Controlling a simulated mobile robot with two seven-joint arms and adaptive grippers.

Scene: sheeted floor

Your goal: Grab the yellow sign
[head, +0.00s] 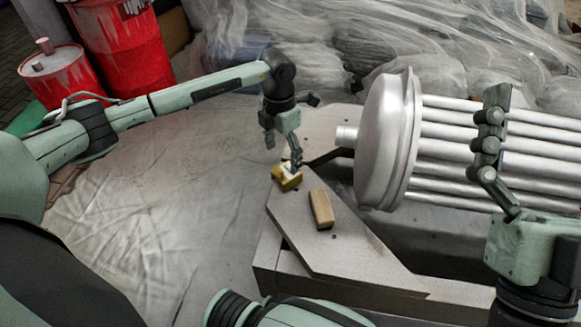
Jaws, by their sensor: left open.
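A small yellow piece (287,181), which seems to be the yellow sign, sits at the left corner of the grey metal plate (350,247). My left gripper (286,163) points down right over it, with its fingertips at its upper edge. The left gripper is open, and its fingers hide part of the yellow piece. I cannot tell whether they touch it. My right gripper (492,135) is at the right, in front of the metal tubes. Its fingers overlap in this view, so its opening is unclear.
A wooden block (321,209) lies on the plate beside the yellow piece. A large metal tube bundle with a round end (385,140) lies behind it. Red drums (120,50) stand at the upper left. The sheeted floor (170,215) at left is clear.

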